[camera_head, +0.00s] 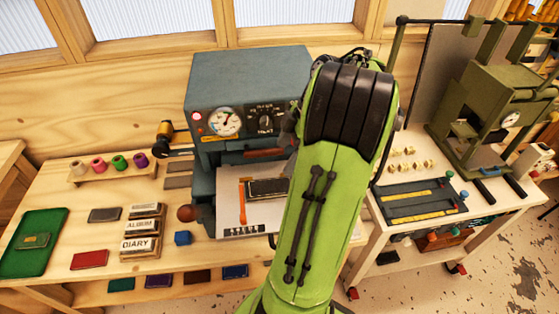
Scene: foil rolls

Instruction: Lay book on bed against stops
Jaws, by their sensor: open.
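A blue-grey press (245,80) with a gauge and a dial stands at the middle of the bench. Its pale bed (225,190) sticks out at the front. A dark flat block with a light edge, perhaps a book (268,188), lies on the bed, next to an upright orange strip (242,203). Small dark marks or blocks run along the bed's front edge; I cannot tell which parts are stops. My green arm covers the right part of the bed and press. My gripper is hidden behind my arm, so its relation to the book does not show.
An olive press (490,110) stands on the right table.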

